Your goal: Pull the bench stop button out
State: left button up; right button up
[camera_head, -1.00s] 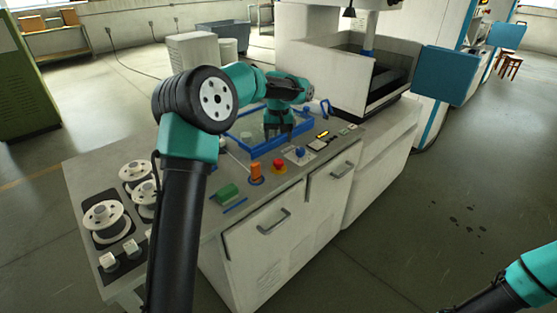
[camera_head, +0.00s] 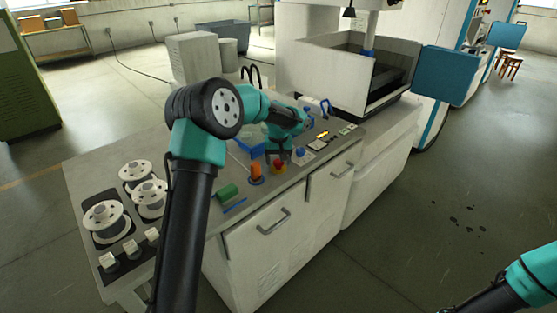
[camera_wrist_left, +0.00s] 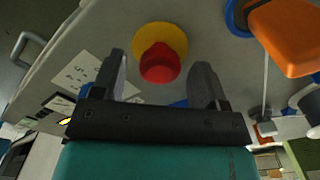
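The bench stop button (camera_head: 279,163) is a red mushroom head on a yellow round base, near the front edge of the bench top. In the left wrist view the red button (camera_wrist_left: 160,63) sits between my left gripper's fingers, slightly beyond their tips, with the yellow base (camera_wrist_left: 160,36) behind it. My left gripper (camera_head: 279,157) is open and points down at the button; its fingers (camera_wrist_left: 159,72) stand apart on either side, with a gap to the red head. My right gripper is out of view; only part of that arm shows at the lower right.
An orange object (camera_head: 257,172) with a blue base stands close left of the button. A blue knob (camera_head: 299,154) and a white card (camera_head: 317,145) lie to its right. A green block (camera_head: 227,191) and several white spools (camera_head: 107,221) are further left on the bench.

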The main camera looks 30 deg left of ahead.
aim_at(279, 161)
pick_arm(q)
grip_shut()
jog(key=shift+r, duration=0.65)
grip_release()
notch_tip(279, 161, up, 17)
jog(key=shift+r, duration=0.2)
dwell(0.7)
jog(key=shift+f, duration=0.1)
